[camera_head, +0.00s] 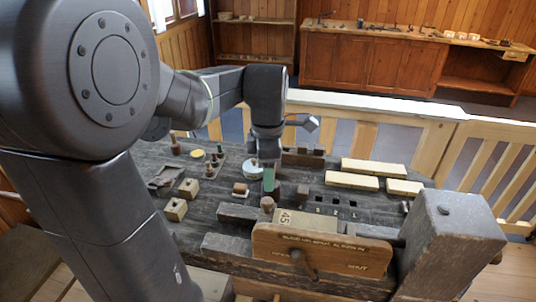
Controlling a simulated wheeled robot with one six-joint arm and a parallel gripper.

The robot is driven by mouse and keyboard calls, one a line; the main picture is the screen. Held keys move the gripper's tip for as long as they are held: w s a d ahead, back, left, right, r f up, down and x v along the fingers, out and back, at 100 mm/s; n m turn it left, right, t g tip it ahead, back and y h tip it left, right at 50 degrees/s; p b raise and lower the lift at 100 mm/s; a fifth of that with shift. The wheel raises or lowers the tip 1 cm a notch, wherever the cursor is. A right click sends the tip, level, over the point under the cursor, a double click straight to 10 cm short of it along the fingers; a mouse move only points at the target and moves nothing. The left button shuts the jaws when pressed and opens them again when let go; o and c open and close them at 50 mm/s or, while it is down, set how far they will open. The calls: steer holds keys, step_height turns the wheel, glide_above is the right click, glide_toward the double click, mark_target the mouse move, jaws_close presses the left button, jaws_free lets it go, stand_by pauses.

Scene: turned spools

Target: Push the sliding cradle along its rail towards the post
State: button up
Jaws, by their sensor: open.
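My gripper (269,184) hangs point-down over the middle of the dark workbench (215,215). It has a greenish part at its lower end and is open; the gap between its fingers is hard to make out. Just below and in front of it stands a small brown round-topped peg (267,203); I cannot tell whether they touch. Beside the peg is a pale block marked 45 (293,219), behind a brown engraved board (330,250). I cannot tell for sure which piece is the cradle. A large grey upright block, perhaps the post (455,225), stands at the right. The rail is not clearly visible.
Pale wooden bars (372,167) lie at the back right. Small wooden blocks (189,187) and turned pieces (210,170) stand at the left. A pale fence (400,135) runs behind the bench.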

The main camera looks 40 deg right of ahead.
step_height(320, 180, up, 6)
steer(key=f, duration=0.1)
glide_above(265, 200)
steer(key=shift+s+d+r, duration=0.25)
steer(key=shift+d, duration=0.05)
step_height(265, 200, down, 14)
steer(key=shift+w, duration=0.1)
steer(key=shift+w+a+r, duration=0.1)
steer(key=shift+w+a, duration=0.2)
steer(key=shift+a, duration=0.05)
stand_by(0.4)
steer(key=shift+s+d, duration=0.1)
